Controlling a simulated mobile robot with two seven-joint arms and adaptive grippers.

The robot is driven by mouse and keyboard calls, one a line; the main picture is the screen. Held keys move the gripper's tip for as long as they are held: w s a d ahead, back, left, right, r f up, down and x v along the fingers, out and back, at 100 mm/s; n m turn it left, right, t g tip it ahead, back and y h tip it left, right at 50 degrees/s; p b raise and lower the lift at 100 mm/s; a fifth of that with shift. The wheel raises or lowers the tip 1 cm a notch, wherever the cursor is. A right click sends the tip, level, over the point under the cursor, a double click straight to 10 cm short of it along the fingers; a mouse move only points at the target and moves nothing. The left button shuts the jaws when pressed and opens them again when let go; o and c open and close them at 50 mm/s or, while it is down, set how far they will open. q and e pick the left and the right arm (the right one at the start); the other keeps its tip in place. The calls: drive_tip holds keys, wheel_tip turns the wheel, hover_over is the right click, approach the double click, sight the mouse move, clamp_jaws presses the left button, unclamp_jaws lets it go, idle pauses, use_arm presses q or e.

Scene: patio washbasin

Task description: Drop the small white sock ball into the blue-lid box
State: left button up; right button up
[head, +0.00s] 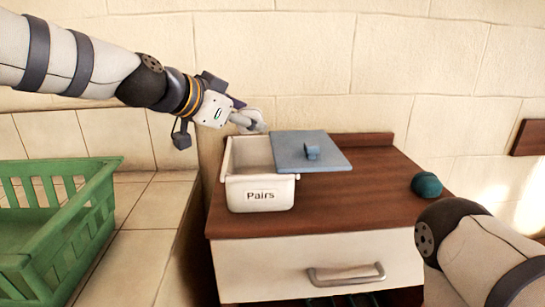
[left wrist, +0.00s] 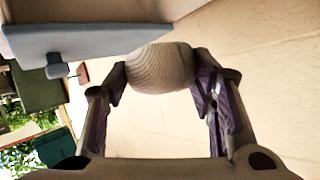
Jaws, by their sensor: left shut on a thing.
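The small white sock ball (left wrist: 160,68) is held between the fingers of my left gripper (left wrist: 160,80) in the left wrist view. In the head view my left gripper (head: 252,122) is above the back of the white box labelled "Pairs" (head: 260,194), with the pale ball partly hidden by the fingers. The box's blue lid (head: 312,151) is slid to the right, so the left part of the box is open. The lid also shows in the left wrist view (left wrist: 100,40). My right arm enters at the lower right of the head view; its gripper is out of view.
The box stands on a brown wooden cabinet top (head: 370,190) with a white drawer (head: 320,268). A teal ball (head: 426,185) lies at the right end of the top. A green basket (head: 60,225) stands at left. A tiled wall is close behind.

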use_arm(q)
drive_tip(key=f, duration=0.2)
drive_tip(key=f+b, duration=0.1)
drive_tip(key=f, duration=0.2)
drive_tip(key=shift+s+f, duration=0.3)
drive_tip(key=shift+f, duration=0.05)
use_arm(e)
drive_tip(key=s+f, duration=0.2)
drive_tip(key=shift+s+g, duration=0.35)
drive_tip(key=shift+g, duration=0.05)
use_arm(q)
drive_tip(key=shift+r, duration=0.1)
drive_tip(key=o, duration=1.1)
drive_tip(key=shift+o, duration=0.2)
drive_tip(key=v, duration=1.2)
drive_tip(key=shift+a, duration=0.1)
